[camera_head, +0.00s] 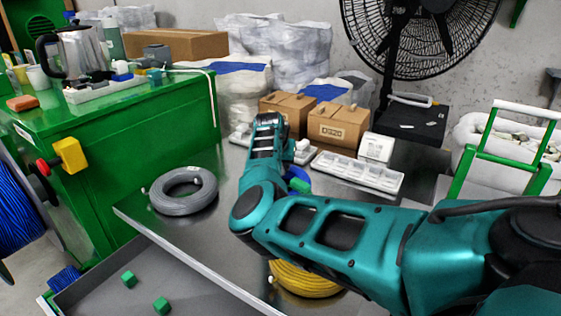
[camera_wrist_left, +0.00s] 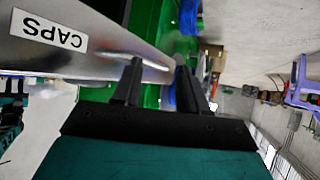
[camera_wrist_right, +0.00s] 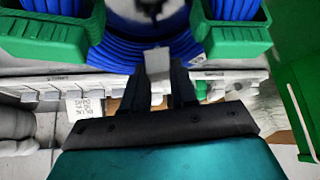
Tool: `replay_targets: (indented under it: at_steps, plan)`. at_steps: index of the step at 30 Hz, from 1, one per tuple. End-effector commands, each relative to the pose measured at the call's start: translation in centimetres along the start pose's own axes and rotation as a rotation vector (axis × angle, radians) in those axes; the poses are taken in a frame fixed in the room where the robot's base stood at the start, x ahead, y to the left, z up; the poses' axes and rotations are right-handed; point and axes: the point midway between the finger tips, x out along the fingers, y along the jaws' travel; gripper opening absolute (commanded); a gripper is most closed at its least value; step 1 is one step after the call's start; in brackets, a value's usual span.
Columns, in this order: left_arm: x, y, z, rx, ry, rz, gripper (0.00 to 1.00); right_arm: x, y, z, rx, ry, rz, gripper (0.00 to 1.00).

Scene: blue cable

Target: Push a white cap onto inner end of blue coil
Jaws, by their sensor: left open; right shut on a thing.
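The blue coil (camera_wrist_right: 120,52) fills the top of the right wrist view, between two green holders (camera_wrist_right: 45,40). In the head view only a small blue piece (camera_head: 297,182) shows beside my right arm. My right gripper (camera_wrist_right: 164,72) is shut on a small white cap (camera_wrist_right: 157,62), which appears in front of the coil's lower windings. I cannot tell whether the cap touches the coil, and the inner end is not clear. In the head view my arm hides the right fingertips. My left gripper (camera_wrist_left: 158,72) is open and empty, near a metal surface with a CAPS label (camera_wrist_left: 48,31).
A white compartment tray (camera_head: 357,174) and cartons (camera_head: 338,124) stand behind my right arm. A grey coil (camera_head: 183,190) lies on the metal table, and a yellow coil (camera_head: 305,281) is partly under my arm. A green cabinet (camera_head: 120,135) stands on the left.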

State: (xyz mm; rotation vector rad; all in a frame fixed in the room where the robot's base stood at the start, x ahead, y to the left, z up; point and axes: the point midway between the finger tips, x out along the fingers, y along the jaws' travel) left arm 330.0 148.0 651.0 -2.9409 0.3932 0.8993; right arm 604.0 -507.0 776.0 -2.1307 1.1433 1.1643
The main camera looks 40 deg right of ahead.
Motion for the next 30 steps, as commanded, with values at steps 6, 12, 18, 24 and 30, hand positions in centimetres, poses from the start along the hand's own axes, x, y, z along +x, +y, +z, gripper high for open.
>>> replay_targets:
  at_steps: [6, 12, 18, 24, 30]
  plan:
    - [-0.03, -0.14, 0.1, 0.007, -0.002, 0.0, 0.43, 0.02, -0.01, 0.01, 0.0, 0.0, 0.0, 0.0]
    - [-0.22, -0.17, -0.14, 0.01, -0.003, 0.0, 0.43, 0.16, 0.02, 0.11, -0.001, 0.0, 0.001, 0.0]
    - [-0.26, -0.16, -0.21, 0.01, -0.002, 0.0, 0.43, 0.37, -0.04, 0.27, 0.0, 0.0, 0.0, 0.0]
    - [-0.27, -0.15, -0.26, 0.009, -0.002, 0.0, 0.43, 0.35, -0.04, 0.26, 0.0, 0.0, 0.0, 0.0]
    - [-0.48, -0.09, -0.63, 0.006, -0.001, 0.0, 0.43, 0.49, -0.02, 0.33, -0.001, -0.001, 0.0, 0.0]
